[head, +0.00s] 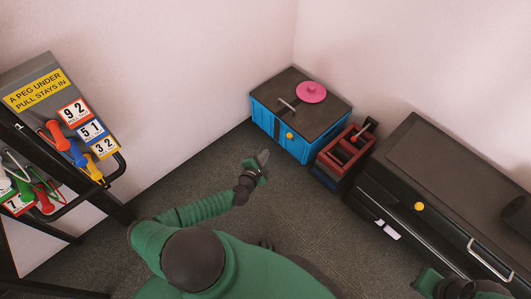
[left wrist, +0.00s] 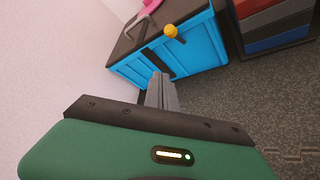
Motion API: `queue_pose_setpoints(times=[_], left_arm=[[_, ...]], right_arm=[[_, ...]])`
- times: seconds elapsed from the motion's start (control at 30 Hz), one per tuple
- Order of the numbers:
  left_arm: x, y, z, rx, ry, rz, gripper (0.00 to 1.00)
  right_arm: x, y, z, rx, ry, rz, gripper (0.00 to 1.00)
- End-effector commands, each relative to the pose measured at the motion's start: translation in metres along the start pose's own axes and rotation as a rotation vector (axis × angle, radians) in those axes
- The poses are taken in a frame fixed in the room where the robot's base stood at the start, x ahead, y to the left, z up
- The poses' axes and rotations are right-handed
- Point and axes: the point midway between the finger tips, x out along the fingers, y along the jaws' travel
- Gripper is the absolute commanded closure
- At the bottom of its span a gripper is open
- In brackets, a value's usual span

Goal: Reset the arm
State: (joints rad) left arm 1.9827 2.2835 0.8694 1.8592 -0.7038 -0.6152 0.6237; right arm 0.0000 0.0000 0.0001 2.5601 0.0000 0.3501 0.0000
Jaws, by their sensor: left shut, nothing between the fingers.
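My left arm (head: 195,213) reaches out over the grey floor in the head view. My left gripper (head: 263,158) is shut and empty, just in front of the blue chest and apart from it. In the left wrist view the shut fingers (left wrist: 162,92) point toward the chest. My right arm (head: 450,287) shows only in part at the bottom right of the head view, and its gripper cannot be made out.
A blue chest (head: 287,137) with a dark lid, yellow knob and pink round item (head: 311,92) stands in the corner. Beside it are a red rack (head: 345,147) and a dark drawer cabinet (head: 430,172). A peg board (head: 75,105) stands left. Floor between is clear.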

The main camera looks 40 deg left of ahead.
Motion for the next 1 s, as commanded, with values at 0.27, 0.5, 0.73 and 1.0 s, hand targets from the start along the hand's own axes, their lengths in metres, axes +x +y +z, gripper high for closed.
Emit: queue_pose_setpoints(times=[0.27, 0.5, 0.73, 1.0], left_arm=[[-0.001, -0.002, 0.003, 0.013, -0.009, -0.011, 1.00], [-0.049, -0.076, 0.068, 0.456, -0.301, -0.379, 1.00], [-0.144, -0.108, 0.079, 1.102, -0.610, -0.849, 1.00], [-0.207, -0.016, 0.117, 1.772, -0.733, -1.128, 1.00]], right_arm=[[0.000, 0.000, 0.000, 0.000, 0.000, 0.000, 1.00], [-0.011, 0.000, -0.003, 0.000, 0.000, 0.000, 1.00], [-0.022, 0.000, -0.005, 0.000, 0.000, 0.000, 1.00], [-0.035, 0.000, -0.008, 0.000, 0.000, 0.000, 1.00]])
